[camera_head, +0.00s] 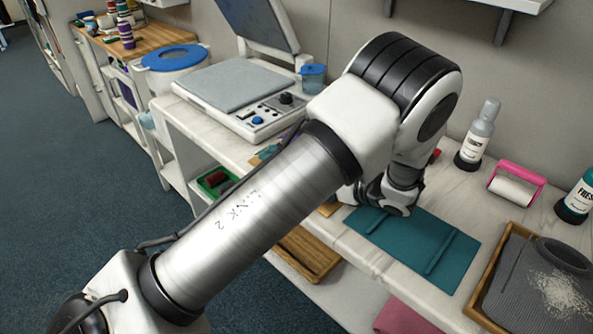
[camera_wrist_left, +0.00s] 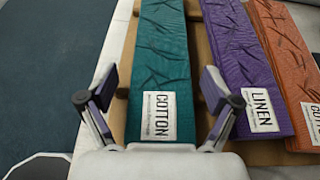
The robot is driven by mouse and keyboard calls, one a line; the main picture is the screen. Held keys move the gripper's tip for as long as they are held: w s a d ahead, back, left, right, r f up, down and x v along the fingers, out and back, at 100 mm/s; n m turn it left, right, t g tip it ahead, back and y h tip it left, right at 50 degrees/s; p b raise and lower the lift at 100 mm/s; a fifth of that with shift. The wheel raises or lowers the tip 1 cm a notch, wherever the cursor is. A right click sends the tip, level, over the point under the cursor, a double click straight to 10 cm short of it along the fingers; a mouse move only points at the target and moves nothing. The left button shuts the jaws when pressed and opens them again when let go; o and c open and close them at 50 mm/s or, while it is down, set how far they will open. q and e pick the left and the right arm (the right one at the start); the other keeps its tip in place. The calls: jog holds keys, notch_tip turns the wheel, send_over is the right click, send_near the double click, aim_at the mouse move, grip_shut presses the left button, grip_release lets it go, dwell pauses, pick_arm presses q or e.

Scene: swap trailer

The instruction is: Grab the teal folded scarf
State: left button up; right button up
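A teal folded scarf (camera_wrist_left: 160,65) with a white "COTTON" label lies on wooden slats in the left wrist view. My left gripper (camera_wrist_left: 158,88) is open, with one finger on each side of the scarf's labelled end. I cannot tell how high the fingers are above the slats, and nothing shows between them but the scarf. My right gripper is not in view.
A purple scarf (camera_wrist_left: 245,70) labelled "LINEN" and an orange one (camera_wrist_left: 285,60) lie right of the teal scarf. A flat teal mat (camera_head: 425,245), a spray bottle (camera_head: 477,135), a pink-handled roller (camera_head: 515,185) and a wooden-framed tray (camera_head: 490,300) are on the counter.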

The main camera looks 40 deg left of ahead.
pick_arm(q)
jog(key=shift+d+r, duration=0.1)
jog(key=shift+d, duration=0.05)
jog(key=c, duration=0.8)
jog(key=shift+c, duration=0.2)
